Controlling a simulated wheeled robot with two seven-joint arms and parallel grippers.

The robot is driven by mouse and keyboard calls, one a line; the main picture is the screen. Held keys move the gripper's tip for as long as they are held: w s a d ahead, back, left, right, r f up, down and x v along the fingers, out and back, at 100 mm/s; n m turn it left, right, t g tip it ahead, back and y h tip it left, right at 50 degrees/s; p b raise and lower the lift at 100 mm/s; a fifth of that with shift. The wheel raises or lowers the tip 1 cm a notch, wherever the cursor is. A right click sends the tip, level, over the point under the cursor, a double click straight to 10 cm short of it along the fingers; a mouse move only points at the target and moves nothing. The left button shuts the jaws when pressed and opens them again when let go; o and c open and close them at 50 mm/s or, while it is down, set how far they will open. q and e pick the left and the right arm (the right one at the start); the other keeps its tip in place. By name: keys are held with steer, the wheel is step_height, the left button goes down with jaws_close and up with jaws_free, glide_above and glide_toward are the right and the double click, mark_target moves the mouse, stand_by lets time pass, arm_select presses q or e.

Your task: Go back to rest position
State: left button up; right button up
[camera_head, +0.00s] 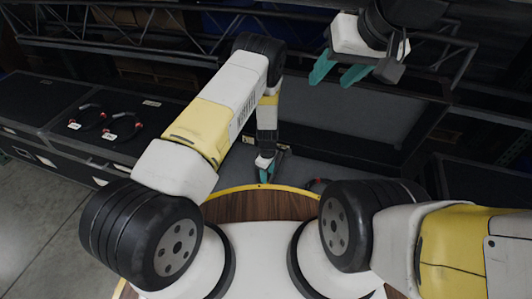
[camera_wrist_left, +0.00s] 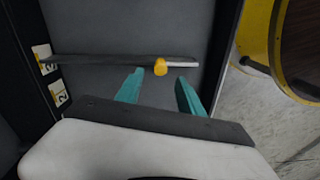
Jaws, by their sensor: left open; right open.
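My left gripper (camera_head: 268,170) hangs low beyond the wooden round top, partly hidden by its own arm. In the left wrist view its two teal fingers (camera_wrist_left: 160,84) are apart with nothing held between them. A dark bar with an orange knob (camera_wrist_left: 160,67) lies across a grey surface just beyond the fingertips; I cannot tell whether they touch. My right gripper (camera_head: 340,72) is raised at the upper right of the head view, its teal fingers apart and empty.
Dark cases (camera_head: 50,97) stand at the left, with black and red straps (camera_head: 122,127) on top. A wooden round top with a yellow rim (camera_head: 228,190) is close in front. A dark grey panel (camera_head: 340,118) lies behind it. Truss bars (camera_head: 130,47) cross the back.

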arm_select(q)
steer(key=shift+r, duration=0.1)
stand_by(0.4)
steer(key=w+a+r+m+t+h, duration=0.1)
steer(key=w+r+m, duration=0.1)
steer(key=r, duration=1.2)
steer(key=w+a+r+m+h, duration=0.1)
steer(key=w+a+r, duration=0.15)
steer(key=r, duration=1.15)
steer(key=s+a+r+m+t+h, duration=0.1)
steer(key=s+a+r+m, duration=0.15)
steer(key=r, duration=0.65)
steer(key=s+a+r+m+t, duration=0.1)
steer(key=s+a+r, duration=0.25)
steer(key=r, duration=0.65)
steer(key=s+a+r+m+t, duration=0.1)
steer(key=s+a+r+m, duration=0.1)
steer(key=s+r, duration=0.2)
steer(key=s+a+r+m+t, duration=0.1)
steer(key=s+a+r+m, duration=0.1)
steer(key=s, duration=0.8)
steer(key=s+a+r+m+t, duration=0.1)
steer(key=s+a+r+m, duration=0.1)
steer(key=s+a+r, duration=0.2)
steer(key=s+r, duration=0.2)
steer(key=s, duration=0.1)
steer(key=shift+s+y, duration=0.4)
